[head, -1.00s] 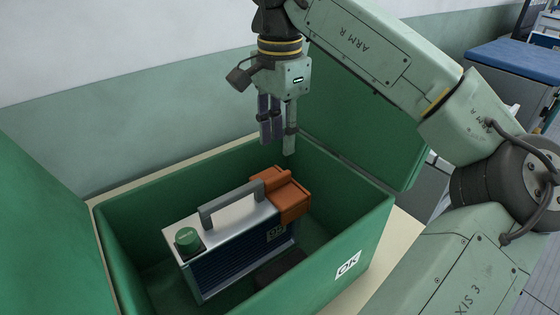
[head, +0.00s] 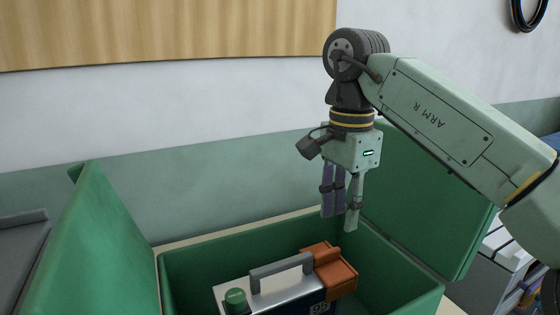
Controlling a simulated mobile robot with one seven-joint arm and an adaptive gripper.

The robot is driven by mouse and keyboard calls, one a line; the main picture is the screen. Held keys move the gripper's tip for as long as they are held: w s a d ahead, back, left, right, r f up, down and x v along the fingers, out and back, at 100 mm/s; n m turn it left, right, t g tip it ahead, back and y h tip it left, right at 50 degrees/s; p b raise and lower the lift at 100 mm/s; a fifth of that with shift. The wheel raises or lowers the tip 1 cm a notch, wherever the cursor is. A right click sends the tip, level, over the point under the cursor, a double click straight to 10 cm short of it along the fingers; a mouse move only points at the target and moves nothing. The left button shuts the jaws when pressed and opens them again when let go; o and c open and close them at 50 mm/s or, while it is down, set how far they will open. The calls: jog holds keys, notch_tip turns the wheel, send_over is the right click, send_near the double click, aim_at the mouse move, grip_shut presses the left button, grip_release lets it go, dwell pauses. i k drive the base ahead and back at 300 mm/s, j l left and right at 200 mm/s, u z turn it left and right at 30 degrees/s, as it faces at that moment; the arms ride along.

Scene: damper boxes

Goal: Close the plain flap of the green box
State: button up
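The green box (head: 210,264) stands open in the lower part of the head view, its front cut off by the picture's lower edge. Its left flap (head: 95,250) stands up and leans outward. Its right flap (head: 425,205) also stands open, partly hidden behind my arm. I cannot tell from here which flap is the plain one. My gripper (head: 340,215) points down near the box's back right corner, beside the right flap. Its fingers are apart with nothing between them. I cannot tell whether it touches the box.
A device with a grey handle (head: 282,268), a green knob (head: 236,298) and an orange block (head: 330,270) sits inside the box. A wall (head: 200,110) stands behind. A grey surface (head: 22,250) lies at far left, and a cabinet (head: 490,270) stands at right.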

aim_at(96, 260)
jog(key=k, duration=1.35)
